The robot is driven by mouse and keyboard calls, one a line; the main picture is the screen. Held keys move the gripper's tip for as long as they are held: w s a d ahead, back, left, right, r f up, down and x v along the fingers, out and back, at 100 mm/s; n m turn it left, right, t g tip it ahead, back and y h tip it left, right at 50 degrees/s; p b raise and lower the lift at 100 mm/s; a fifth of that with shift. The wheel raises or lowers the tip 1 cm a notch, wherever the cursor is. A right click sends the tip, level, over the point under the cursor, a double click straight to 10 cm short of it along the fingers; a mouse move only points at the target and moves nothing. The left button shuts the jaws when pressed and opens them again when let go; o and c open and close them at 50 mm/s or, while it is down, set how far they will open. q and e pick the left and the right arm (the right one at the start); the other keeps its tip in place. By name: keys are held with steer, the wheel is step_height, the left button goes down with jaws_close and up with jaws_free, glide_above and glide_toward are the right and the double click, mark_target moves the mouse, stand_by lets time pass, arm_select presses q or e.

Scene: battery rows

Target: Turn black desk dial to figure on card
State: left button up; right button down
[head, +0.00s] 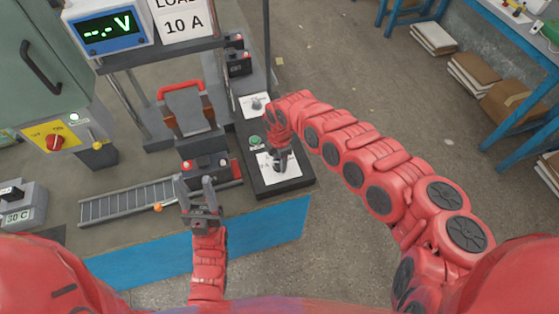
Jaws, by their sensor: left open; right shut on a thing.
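The card (183,20) at the top reads "10 A" under a cut-off word that starts with "LOA". The black desk dial (281,163) is on a white scale plate (265,160) at the near end of the dark desk strip. My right gripper (281,155) reaches down from the right and is shut on the dial. The gripper hides much of the dial, and its pointer and the scale figures cannot be read. My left gripper (197,185) is open and empty, at the near side of the bench by the rail's right end.
A meter (107,31) beside the card shows "--.- V". A green button (255,141) and a grey knob (257,103) lie behind the dial. A battery (205,166) with red and white terminals stands by the roller rail (130,207). A red-handled frame (183,105) rises behind it.

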steer(key=shift+m, duration=0.3)
steer(key=m, duration=0.3)
steer(key=shift+r+m, duration=0.1)
steer(key=shift+m, duration=0.3)
steer(key=m, duration=0.4)
steer(key=shift+m, duration=0.3)
steer(key=m, duration=0.4)
steer(key=shift+w+a, duration=0.1)
steer(key=m, duration=0.2)
steer(key=shift+m, duration=1.3)
